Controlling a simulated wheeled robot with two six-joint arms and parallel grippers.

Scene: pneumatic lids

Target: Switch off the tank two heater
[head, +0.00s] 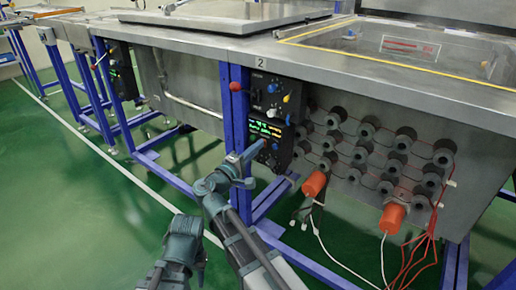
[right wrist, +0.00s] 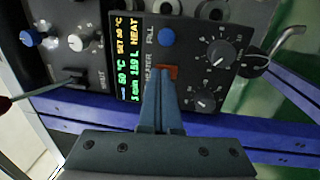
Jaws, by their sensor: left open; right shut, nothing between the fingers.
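The tank two control panel (head: 268,128) hangs on a blue post beneath the label "2" (head: 261,62). In the right wrist view its display (right wrist: 128,60) is lit and shows 60 °C and the word HEAT. The orange-red heater switch (right wrist: 172,72) sits beside the HEATER lettering, partly covered by my fingertips. My right gripper (head: 256,150) is shut and empty, with its tips at the switch; it also shows in the right wrist view (right wrist: 163,74). I cannot tell whether they touch. My left gripper (head: 187,226) is open and empty, low over the floor, away from the panel.
A blue FILL button (right wrist: 166,36) and two black knobs (right wrist: 220,53) lie close to the switch. An upper panel (head: 273,92) with a red knob is above. Orange plugs (head: 315,183) and loose cables are at right. The green floor (head: 80,200) at left is clear.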

